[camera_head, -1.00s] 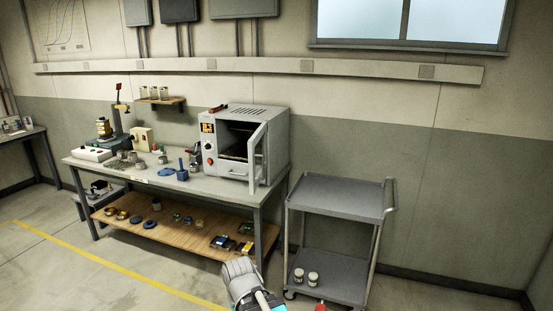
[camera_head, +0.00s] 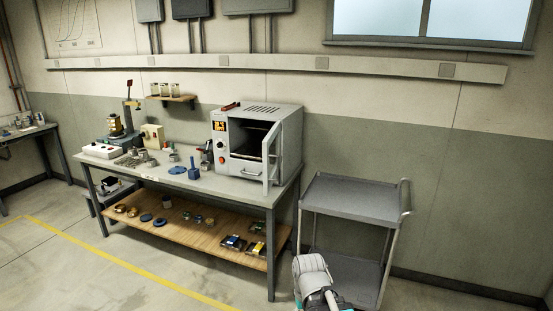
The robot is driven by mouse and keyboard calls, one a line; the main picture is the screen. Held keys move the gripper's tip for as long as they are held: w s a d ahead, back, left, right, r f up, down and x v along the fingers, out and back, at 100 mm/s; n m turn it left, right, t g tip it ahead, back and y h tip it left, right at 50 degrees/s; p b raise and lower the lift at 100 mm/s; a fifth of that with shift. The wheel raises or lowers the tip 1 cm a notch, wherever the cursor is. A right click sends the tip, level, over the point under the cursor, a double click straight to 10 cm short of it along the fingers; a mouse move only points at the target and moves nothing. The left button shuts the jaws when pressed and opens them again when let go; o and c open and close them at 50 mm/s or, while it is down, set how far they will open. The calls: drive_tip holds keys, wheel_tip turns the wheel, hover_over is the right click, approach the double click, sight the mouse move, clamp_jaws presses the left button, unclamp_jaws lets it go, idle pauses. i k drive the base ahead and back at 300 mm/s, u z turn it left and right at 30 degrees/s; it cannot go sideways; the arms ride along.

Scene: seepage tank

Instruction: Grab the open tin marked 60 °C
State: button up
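No marking of 60 °C is readable at this size, so I cannot tell which tin carries it. Small grey metal tins (camera_head: 172,157) stand on the grey workbench (camera_head: 235,188). Several small round containers (camera_head: 120,208) and blue round pieces (camera_head: 146,217) sit on the wooden lower shelf (camera_head: 180,232). An oven (camera_head: 228,148) with its door (camera_head: 271,155) open stands at the bench's right end; its inside is dark. Part of my arm shows at the bottom centre-right, in front of the cart's lower shelf. My gripper is not in view.
A grey two-tier cart (camera_head: 350,196) stands right of the bench, its top empty. A press-like device (camera_head: 115,130) and a white box (camera_head: 101,151) are at the bench's left. Jars (camera_head: 165,90) stand on a wall shelf. The floor in front, with a yellow line (camera_head: 120,262), is clear.

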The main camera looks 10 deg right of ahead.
sight(205, 166)
drive_tip(key=z, duration=0.1)
drive_tip(key=i, duration=1)
drive_tip(key=u, duration=0.05)
